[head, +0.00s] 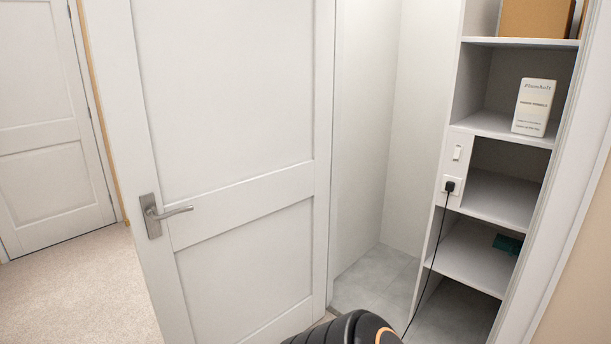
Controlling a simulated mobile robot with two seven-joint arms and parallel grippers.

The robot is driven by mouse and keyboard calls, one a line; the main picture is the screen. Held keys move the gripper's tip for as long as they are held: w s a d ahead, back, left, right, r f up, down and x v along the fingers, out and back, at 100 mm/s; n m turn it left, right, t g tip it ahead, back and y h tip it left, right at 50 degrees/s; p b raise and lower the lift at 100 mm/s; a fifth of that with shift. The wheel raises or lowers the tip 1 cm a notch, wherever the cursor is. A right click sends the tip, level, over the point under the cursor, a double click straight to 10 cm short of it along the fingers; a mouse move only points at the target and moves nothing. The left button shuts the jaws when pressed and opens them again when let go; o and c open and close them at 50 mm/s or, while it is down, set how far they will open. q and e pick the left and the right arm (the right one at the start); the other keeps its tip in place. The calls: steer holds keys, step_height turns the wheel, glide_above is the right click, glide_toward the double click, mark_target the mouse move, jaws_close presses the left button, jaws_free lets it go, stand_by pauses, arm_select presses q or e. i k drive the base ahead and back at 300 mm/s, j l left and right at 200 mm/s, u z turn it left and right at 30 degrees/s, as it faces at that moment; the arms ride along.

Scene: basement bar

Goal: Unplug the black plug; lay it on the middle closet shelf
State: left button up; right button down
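The black plug (449,187) sits in a white wall socket (457,194) on the front face of the closet's left upright. Its black cable (433,250) hangs from it down toward the floor. The closet shelves stand to the right of the plug. The shelf at about the plug's height, the middle one (497,200), looks bare. Neither of my grippers is in view. A black rounded part of my own arm shows at the bottom edge, and its gripper is out of frame.
A white door (230,160) with a lever handle (165,213) stands open left of the closet. A light switch (457,152) is above the socket. A white box (534,107) stands one shelf up; a teal item (508,244) lies one shelf down. A cardboard box (537,18) is on top.

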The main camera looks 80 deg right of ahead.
mark_target(449, 186)
steer(key=z, duration=3.5)
steer(key=i+j, duration=0.35)
steer(key=i, duration=0.25)
steer(key=i+j, duration=0.35)
steer(key=i, duration=0.25)
steer(key=i+j+z, duration=0.1)
steer(key=i+j, duration=0.25)
steer(key=i, duration=0.3)
steer(key=i+j, duration=0.4)
steer(key=i, duration=0.15)
steer(key=i+j, duration=0.4)
steer(key=i, duration=0.2)
